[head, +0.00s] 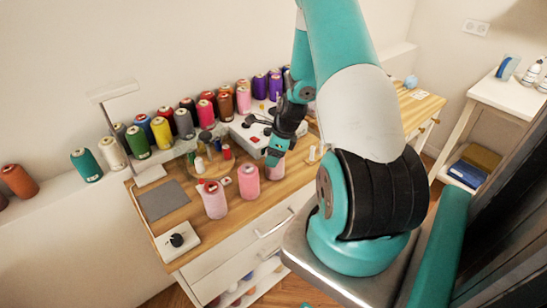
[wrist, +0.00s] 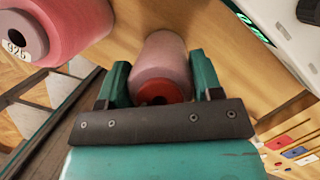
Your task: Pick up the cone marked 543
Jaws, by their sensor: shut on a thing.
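My gripper (head: 274,154) reaches down to the worktable. In the wrist view, its two teal fingers (wrist: 160,78) stand on either side of a pale pink cone (wrist: 161,54) with a red core and are shut on it. No number on this cone can be read. In the head view, the same cone (head: 275,172) is partly hidden under my gripper. Another pink cone with a white label, which seems to read 925, shows at the wrist view's upper left (wrist: 72,22). Two pink cones (head: 248,183) (head: 214,201) stand left of my gripper in the head view.
Rows of coloured thread cones (head: 184,124) line the back ledge. A white sewing machine (head: 250,132) stands behind my gripper. A grey mat (head: 163,200) and a white device with a black knob (head: 178,242) lie at the table's left. The front table strip is mostly clear.

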